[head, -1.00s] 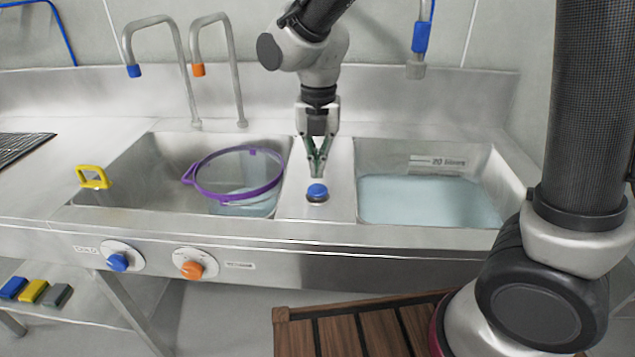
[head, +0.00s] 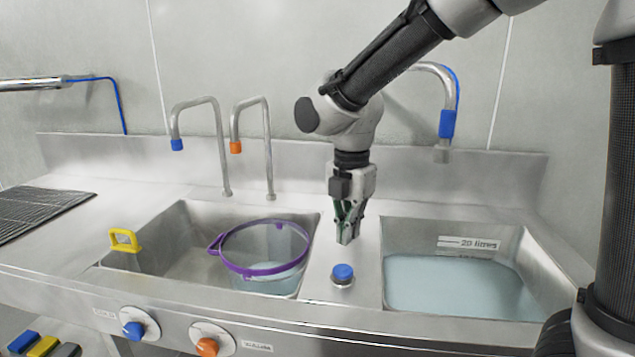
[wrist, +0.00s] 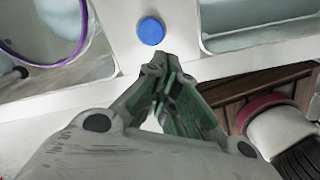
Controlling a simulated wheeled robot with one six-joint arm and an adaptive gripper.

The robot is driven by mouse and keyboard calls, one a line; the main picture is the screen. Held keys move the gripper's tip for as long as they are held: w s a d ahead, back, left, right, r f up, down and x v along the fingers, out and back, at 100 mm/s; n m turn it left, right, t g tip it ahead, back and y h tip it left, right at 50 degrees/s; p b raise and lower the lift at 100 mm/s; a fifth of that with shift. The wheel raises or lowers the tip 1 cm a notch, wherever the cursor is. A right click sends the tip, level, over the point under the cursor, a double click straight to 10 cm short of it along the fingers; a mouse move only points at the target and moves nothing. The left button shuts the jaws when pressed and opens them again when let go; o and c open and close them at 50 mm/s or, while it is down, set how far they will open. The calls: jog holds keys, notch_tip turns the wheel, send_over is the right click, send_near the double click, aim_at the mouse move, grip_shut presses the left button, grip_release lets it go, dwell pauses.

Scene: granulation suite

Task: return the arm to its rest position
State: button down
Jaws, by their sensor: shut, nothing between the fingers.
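My gripper (head: 346,238) hangs pointing down over the steel divider between the two sinks. Its fingers are together and empty. In the head view it is just behind and above a blue push button (head: 343,272) on the divider. In the wrist view the fingertips (wrist: 160,62) meet below the same blue button (wrist: 151,31) in the picture, apart from it. My arm reaches down to the gripper from the upper right of the head view.
The right sink (head: 388,232) holds water. Two taps (head: 219,140) (head: 267,140) stand behind the left sink; a blue-hosed spout (head: 447,124) is behind the right. Blue and orange knobs (head: 133,331) (head: 207,347) are on the front.

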jog(key=s+d+r+m+t, duration=0.1)
jog(key=s+d+r+m, duration=0.1)
jog(key=s+d+m, duration=0.3)
jog(key=s+d+r+m+t, duration=0.2)
jog(key=s+d+r+m, duration=0.1)
jog(key=d+m, duration=1)
jog(key=s+d+r+m+t, duration=0.1)
jog(key=s+d+r+m, duration=0.2)
jog(key=s+d+m, duration=0.3)
jog(key=d+m, duration=0.3)
jog(key=d, duration=0.1)
jog(key=shift+s+d+r+m, duration=0.2)
jog(key=shift+s+d+m, duration=0.05)
jog(key=shift+s+m, duration=0.05)
